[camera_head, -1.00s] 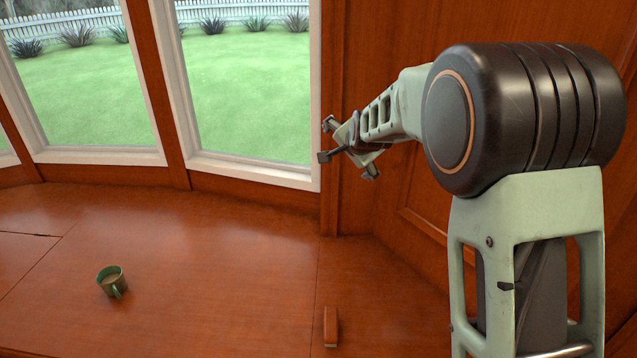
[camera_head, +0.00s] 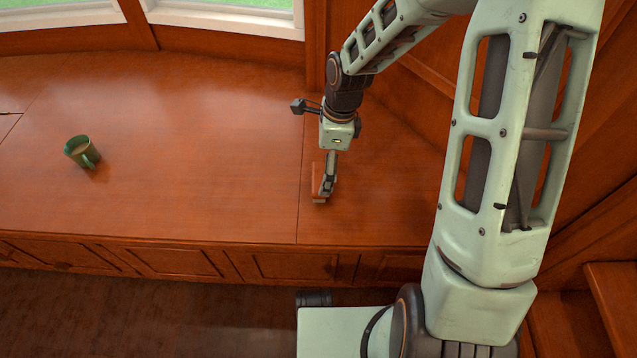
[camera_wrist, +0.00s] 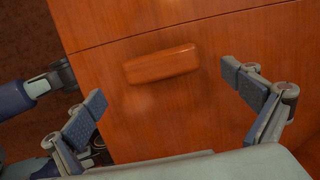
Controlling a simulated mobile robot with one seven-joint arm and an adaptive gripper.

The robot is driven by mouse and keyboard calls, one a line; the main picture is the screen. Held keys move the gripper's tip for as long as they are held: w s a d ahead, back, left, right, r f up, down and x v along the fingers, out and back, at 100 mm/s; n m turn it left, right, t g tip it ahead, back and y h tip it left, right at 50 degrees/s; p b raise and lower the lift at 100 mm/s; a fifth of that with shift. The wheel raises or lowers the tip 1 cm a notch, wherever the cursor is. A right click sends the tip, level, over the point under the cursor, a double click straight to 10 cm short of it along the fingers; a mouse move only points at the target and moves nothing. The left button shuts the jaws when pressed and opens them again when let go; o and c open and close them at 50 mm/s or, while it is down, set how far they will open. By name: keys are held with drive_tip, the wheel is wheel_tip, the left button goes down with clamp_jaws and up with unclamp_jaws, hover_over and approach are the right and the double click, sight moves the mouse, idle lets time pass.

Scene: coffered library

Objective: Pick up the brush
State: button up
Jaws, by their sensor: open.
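The brush (camera_wrist: 163,64) is a small reddish-brown wooden block with rounded edges, lying on the wooden counter. In the wrist view it lies ahead of and between the spread fingers of my gripper (camera_wrist: 165,108), apart from both. In the head view my gripper (camera_head: 327,185) points down over the brush (camera_head: 317,184), which shows partly behind the fingers. The gripper is open and empty. Any bristles are hidden.
A green mug (camera_head: 82,152) stands on the counter (camera_head: 190,190) well to the left. Wood panelling rises behind and to the right of the arm. The counter's front edge drops to panelled cabinets. The counter between mug and brush is clear.

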sight(320, 177)
drive_tip(key=f+b, duration=0.1)
drive_tip(key=f, duration=0.2)
drive_tip(key=a+f+b, duration=0.1)
drive_tip(key=f, duration=0.2)
drive_tip(key=shift+w+a, duration=0.1)
drive_tip(key=c, duration=1.3)
